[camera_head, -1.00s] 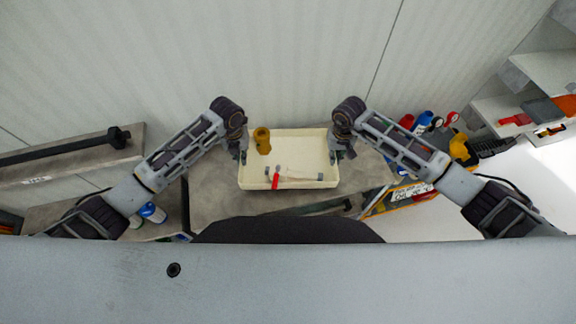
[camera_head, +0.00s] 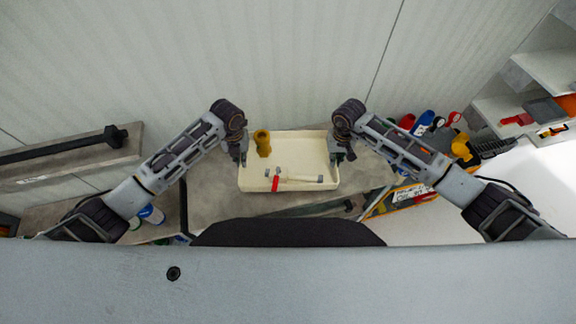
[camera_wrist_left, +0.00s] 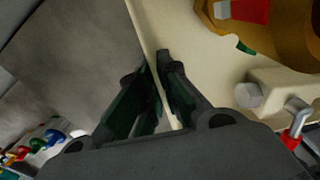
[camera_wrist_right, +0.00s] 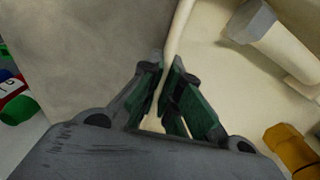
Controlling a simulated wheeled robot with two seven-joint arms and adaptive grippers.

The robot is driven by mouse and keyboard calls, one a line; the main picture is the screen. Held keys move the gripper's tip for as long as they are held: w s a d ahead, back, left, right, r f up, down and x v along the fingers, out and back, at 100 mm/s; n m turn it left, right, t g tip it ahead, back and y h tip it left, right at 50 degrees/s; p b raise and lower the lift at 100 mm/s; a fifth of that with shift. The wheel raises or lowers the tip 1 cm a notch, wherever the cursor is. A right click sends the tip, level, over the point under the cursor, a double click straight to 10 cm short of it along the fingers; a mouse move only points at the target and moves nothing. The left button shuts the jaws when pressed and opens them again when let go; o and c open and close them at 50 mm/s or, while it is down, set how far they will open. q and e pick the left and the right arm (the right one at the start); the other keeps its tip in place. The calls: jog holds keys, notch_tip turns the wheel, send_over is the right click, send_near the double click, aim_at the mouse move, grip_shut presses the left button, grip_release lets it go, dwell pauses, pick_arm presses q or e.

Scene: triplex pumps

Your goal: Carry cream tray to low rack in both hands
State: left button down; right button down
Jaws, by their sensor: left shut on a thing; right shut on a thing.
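The cream tray (camera_head: 310,147) is held between my two grippers in the head view, over a grey surface. It carries a yellow-brown fitting (camera_head: 262,142) at its back left, a pale cylindrical piece (camera_head: 300,179) and a red-handled item (camera_head: 276,183) near its front edge. My left gripper (camera_head: 241,157) is shut on the tray's left wall, which also shows in the left wrist view (camera_wrist_left: 150,35). My right gripper (camera_head: 338,155) is shut on the right wall, seen in the right wrist view (camera_wrist_right: 178,35). I cannot tell whether the tray touches the surface below.
A grey rack shelf (camera_head: 225,205) lies under and in front of the tray. At left, a shelf (camera_head: 70,162) holds a long black bar (camera_head: 60,146). Blue and red items and a yellow tool (camera_head: 462,148) stand at right. White shelves (camera_head: 545,72) are further right.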

pick_arm(q)
jog(key=shift+a+f+b, duration=0.15)
jog(key=shift+f+b, duration=0.55)
pick_arm(e)
jog(key=shift+d+f, duration=0.15)
jog(key=shift+f, duration=0.6)
pick_arm(q)
jog(key=c, duration=1.7)
grip_release()
jog(key=shift+c, duration=0.2)
pick_arm(e)
jog(key=c, duration=1.7)
grip_release()
jog(key=shift+c, duration=0.2)
pick_arm(q)
jog(key=shift+o, duration=0.5)
pick_arm(e)
jog(key=shift+o, duration=0.5)
pick_arm(q)
jog(key=shift+r, duration=6.05)
pick_arm(e)
jog(key=shift+r, duration=0.2)
notch_tip(320, 180, up, 12)
jog(key=shift+f, duration=0.15)
